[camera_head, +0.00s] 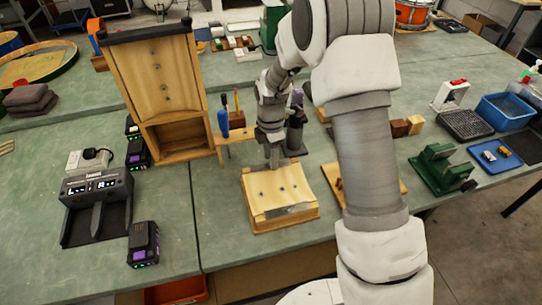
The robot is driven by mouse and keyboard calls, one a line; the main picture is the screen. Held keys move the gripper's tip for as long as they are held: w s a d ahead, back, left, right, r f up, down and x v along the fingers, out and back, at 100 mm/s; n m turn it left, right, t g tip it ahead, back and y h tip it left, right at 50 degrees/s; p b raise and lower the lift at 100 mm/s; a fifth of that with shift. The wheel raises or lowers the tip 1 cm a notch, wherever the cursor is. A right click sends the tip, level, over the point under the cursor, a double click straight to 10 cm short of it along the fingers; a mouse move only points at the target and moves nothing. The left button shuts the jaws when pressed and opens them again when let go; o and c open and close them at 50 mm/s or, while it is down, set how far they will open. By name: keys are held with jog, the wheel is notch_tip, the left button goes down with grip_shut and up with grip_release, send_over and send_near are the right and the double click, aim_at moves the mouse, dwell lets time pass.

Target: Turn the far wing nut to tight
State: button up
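A small wooden stand with a curved pale top (262,203) sits on the green bench, near the middle of the picture. A few small dark fittings show on its top, and a grey metal piece (290,211) lies at its front edge. I cannot make out which fitting is the far wing nut; it may be hidden by my gripper. My gripper (274,164) points down at the far edge of the stand. Its fingertips are small and dark here, so I cannot tell whether they are open or touching anything.
A tall wooden panel (160,75) stands to the left, with a blue screwdriver (223,122) in a holder beside it. A charger (97,190) and batteries (143,243) lie further left. A green vise (440,168) and blue bin (506,111) stand right.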

grip_shut()
jog(key=shift+m, duration=0.3)
